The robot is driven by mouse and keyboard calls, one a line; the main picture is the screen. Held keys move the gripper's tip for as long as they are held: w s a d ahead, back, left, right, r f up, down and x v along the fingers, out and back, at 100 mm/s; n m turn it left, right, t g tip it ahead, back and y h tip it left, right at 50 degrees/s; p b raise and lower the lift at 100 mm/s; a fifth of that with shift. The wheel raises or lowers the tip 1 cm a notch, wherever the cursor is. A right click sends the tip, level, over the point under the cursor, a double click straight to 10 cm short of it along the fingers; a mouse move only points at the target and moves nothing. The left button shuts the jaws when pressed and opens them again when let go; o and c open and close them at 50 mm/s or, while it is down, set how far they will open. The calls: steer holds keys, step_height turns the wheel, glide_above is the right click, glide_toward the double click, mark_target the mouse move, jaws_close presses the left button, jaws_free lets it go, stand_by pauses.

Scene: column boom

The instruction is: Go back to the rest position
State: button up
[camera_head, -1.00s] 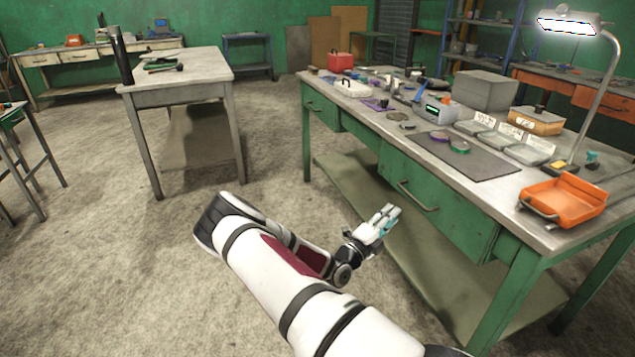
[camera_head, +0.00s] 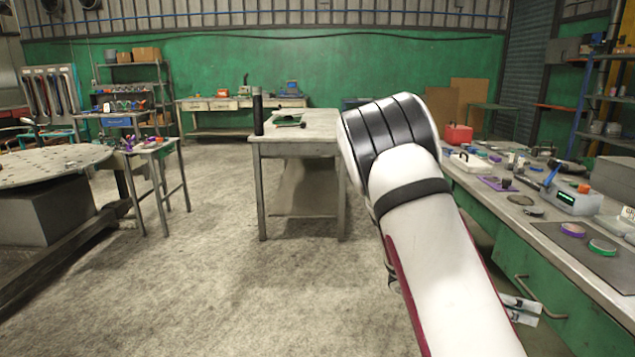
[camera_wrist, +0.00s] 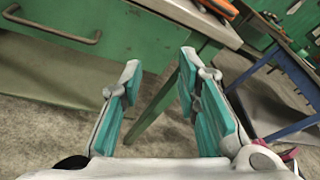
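My gripper (camera_wrist: 158,72) is open in the wrist view, its two teal-padded fingers apart with nothing between them. In the head view, part of my gripper (camera_head: 521,308) shows low beside the green workbench (camera_head: 580,312), mostly behind my arm. My white arm rises in front of the camera, its elbow high in the middle of the picture. In the wrist view, the bench's green drawer front and leg lie beyond the fingers. Whether the gripper touches the bench cannot be told.
The workbench top holds a red box (camera_head: 458,134), tape rolls and a grey device (camera_head: 573,198). A grey table (camera_head: 300,138) stands ahead with a dark cylinder (camera_head: 258,112). A round slotted table (camera_head: 50,165) is at left. The floor between is clear.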

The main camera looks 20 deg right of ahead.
steer(key=s+a+r+m+t+y, duration=0.35)
steer(key=s+a+m, duration=0.25)
steer(key=a, duration=0.5)
steer(key=s+a+r+m+t+y, duration=0.2)
steer(key=s+a+r+m+y, duration=0.4)
steer(key=a, duration=0.5)
steer(key=s+a+r+m+t+y, duration=0.35)
steer(key=s+a+m, duration=0.3)
steer(key=a, duration=0.45)
step_height(320, 180, up, 18)
steer(key=t+p, duration=0.2)
steer(key=p, duration=1.3)
steer(key=shift+s+f+y+p, duration=0.15)
steer(key=shift+s+y+p, duration=0.2)
steer(key=shift+s, duration=0.1)
steer(key=shift+n, duration=0.25)
